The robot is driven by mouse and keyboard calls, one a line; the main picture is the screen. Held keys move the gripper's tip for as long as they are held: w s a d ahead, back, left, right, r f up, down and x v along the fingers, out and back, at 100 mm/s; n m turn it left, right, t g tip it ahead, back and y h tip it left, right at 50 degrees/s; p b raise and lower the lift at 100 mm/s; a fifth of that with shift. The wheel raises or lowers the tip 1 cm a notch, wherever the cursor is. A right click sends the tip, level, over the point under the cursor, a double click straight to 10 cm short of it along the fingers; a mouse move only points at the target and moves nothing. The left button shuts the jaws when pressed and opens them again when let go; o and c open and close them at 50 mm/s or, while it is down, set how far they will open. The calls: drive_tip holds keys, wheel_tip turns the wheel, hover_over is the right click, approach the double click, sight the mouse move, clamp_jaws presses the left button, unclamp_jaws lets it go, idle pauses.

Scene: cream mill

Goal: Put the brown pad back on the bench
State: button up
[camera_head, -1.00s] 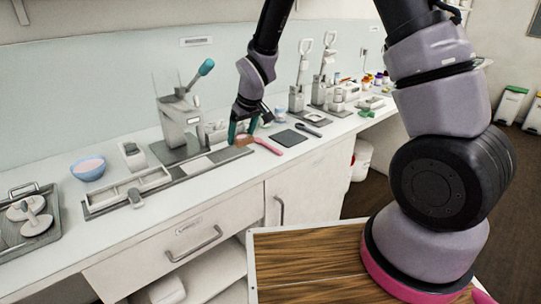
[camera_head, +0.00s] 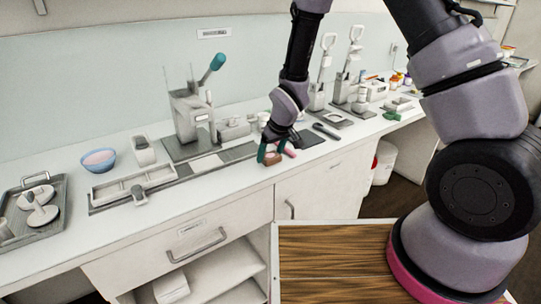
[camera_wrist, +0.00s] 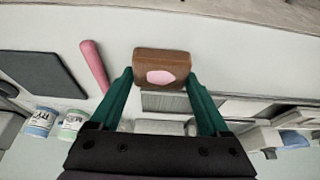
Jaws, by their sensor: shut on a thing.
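The brown pad (camera_wrist: 180,56) is a small brown block with a pink oval on its face. It sits between the teal fingertips of my gripper (camera_wrist: 162,78) in the wrist view. In the head view my gripper (camera_head: 270,157) is shut on the brown pad (camera_head: 271,159), close to the front edge of the white bench (camera_head: 225,187). I cannot tell whether the pad touches the bench top.
A pink-handled tool (camera_wrist: 94,66) and a dark flat mat (camera_wrist: 42,75) lie beside the gripper. A press with a teal-knobbed lever (camera_head: 187,112), a pink-filled blue bowl (camera_head: 98,160) and a grey tray (camera_head: 62,190) stand further left. Bare bench runs along the front edge.

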drive_tip(key=shift+f, duration=0.35)
drive_tip(key=shift+f, duration=0.1)
drive_tip(key=o, duration=1.2)
drive_tip(key=shift+c, duration=0.2)
drive_tip(key=s+d+r+m+t, duration=0.1)
drive_tip(key=s+d+r+m, duration=0.1)
drive_tip(key=d+r, duration=0.6)
drive_tip(key=s+d+r+m, duration=0.2)
drive_tip(key=d+r, duration=0.1)
drive_tip(key=r, duration=0.8)
drive_tip(key=s+d+r+m+t, duration=0.1)
drive_tip(key=s+d+r+m, duration=0.1)
drive_tip(key=d+r, duration=0.6)
drive_tip(key=s+d+r+m+t, duration=0.1)
drive_tip(key=s+d+r+m, duration=0.4)
drive_tip(key=s+r, duration=0.7)
drive_tip(key=shift+s+d+h, duration=0.3)
drive_tip(key=shift+s+d, duration=0.15)
drive_tip(key=shift+s, duration=0.4)
